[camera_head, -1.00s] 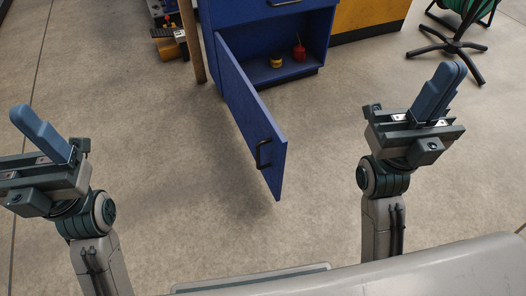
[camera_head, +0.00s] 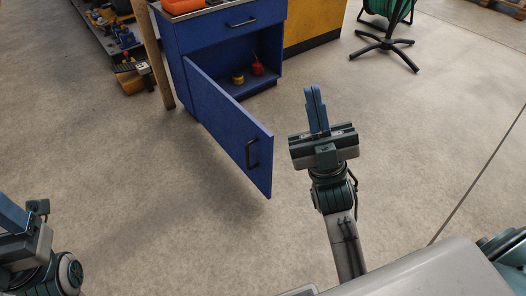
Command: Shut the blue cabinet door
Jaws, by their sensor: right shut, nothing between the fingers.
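The blue cabinet door (camera_head: 228,122) stands wide open, hinged at its left edge and swung out toward me. Its black handle (camera_head: 252,153) is near the free edge. The blue cabinet (camera_head: 187,36) has an open lower compartment and a closed drawer above it. My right gripper (camera_head: 316,98) is shut and empty, to the right of the door's free edge and apart from it. My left gripper (camera_head: 12,216) is at the lower left, far from the door and partly cut off by the frame, so its fingers cannot be judged.
Inside the cabinet are a yellow container (camera_head: 238,77) and a red can (camera_head: 257,67). A yellow cabinet (camera_head: 313,24) stands to the right, and a black-legged stand (camera_head: 384,44) with a green reel beyond it. A wooden post (camera_head: 152,52) is at the left. The floor around the door is clear.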

